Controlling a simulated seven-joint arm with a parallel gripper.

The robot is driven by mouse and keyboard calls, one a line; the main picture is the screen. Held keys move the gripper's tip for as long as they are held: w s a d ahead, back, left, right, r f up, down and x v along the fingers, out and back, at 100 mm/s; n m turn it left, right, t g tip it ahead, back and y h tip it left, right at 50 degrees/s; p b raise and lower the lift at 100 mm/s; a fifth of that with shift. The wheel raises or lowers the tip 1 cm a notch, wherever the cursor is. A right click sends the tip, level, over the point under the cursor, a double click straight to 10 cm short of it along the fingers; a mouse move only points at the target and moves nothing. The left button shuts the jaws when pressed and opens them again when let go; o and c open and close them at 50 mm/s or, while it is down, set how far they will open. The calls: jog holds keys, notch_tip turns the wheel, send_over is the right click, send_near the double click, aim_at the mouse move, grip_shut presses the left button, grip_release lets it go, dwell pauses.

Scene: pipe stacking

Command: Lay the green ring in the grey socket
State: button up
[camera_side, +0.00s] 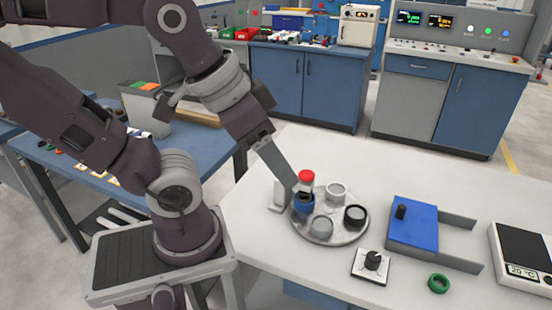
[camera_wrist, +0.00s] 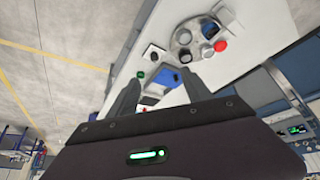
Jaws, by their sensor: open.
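The green ring (camera_side: 439,283) lies flat on the white bench near its front edge, right of the round grey tray. It also shows small in the wrist view (camera_wrist: 141,74). The grey socket (camera_side: 322,226) appears as a round grey cup at the front of the tray (camera_side: 331,241). My gripper (camera_side: 294,189) points downward and overlaps the tray's left side in the side view. In the wrist view my gripper (camera_wrist: 160,82) has its two fingers apart with nothing held. The ring is seen beyond the fingers, well below them.
The tray also bears a blue cup (camera_side: 304,205), a white cup (camera_side: 337,192) and a black cup (camera_side: 355,215). A black knob box (camera_side: 372,264), blue fixture (camera_side: 413,226) and scale (camera_side: 524,254) stand near the ring.

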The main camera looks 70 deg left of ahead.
jog(key=shift+s+a+f, duration=0.1)
jog(key=shift+s+a, duration=0.05)
jog(key=shift+s, duration=0.25)
jog(key=c, duration=0.7)
jog(key=shift+o, duration=0.2)
